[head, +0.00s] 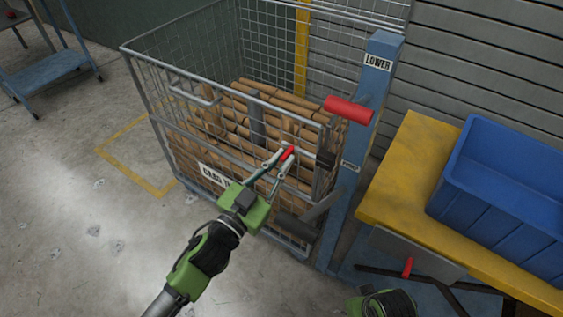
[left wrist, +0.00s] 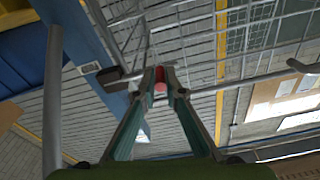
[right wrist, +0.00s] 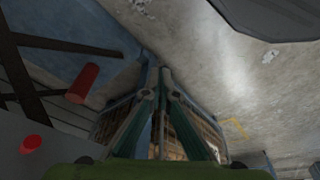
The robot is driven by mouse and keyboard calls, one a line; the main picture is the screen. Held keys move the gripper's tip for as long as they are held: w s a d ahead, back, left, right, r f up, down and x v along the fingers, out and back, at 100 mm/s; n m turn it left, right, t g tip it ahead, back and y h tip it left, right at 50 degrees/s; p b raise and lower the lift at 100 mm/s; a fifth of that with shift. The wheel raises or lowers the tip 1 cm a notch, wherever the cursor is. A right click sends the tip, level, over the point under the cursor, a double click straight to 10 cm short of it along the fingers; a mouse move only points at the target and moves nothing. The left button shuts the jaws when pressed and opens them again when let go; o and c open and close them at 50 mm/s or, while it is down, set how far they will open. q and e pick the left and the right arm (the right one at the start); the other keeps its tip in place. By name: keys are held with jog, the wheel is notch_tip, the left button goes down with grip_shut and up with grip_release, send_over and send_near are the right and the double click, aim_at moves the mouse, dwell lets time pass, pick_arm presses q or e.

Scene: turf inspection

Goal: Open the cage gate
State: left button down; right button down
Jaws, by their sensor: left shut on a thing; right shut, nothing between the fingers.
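The wire cage (head: 130,48) stands in the middle of the head view, filled with stacked brown rolls. Its front gate side (head: 165,125) carries a white label, partly hidden by my left arm. My left gripper (head: 286,158) is shut on a small red handle (head: 288,152) at the gate's right part. In the left wrist view the red handle (left wrist: 160,86) shows between the fingertips (left wrist: 159,78). My right gripper (right wrist: 158,75) is shut and empty in the right wrist view. Only its green body shows at the head view's bottom edge.
A blue post (head: 376,75) labelled LOWER stands at the cage's right, with a larger red grip (head: 348,110) beside it. A yellow bench (head: 405,165) with a blue bin (head: 500,200) is to the right. A blue cart (head: 45,72) stands far left. Floor left of the cage is clear.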

pick_arm(q)
jog(key=shift+s+a+f, duration=0.1)
jog(key=shift+a+f, duration=0.05)
jog(key=shift+f, duration=0.25)
dwell(0.3)
jog(key=c, duration=2.1)
grip_release()
jog(key=shift+a+r, duration=0.1)
jog(key=shift+r, duration=0.15)
jog(key=v, duration=1.2)
jog(key=shift+c, duration=0.2)
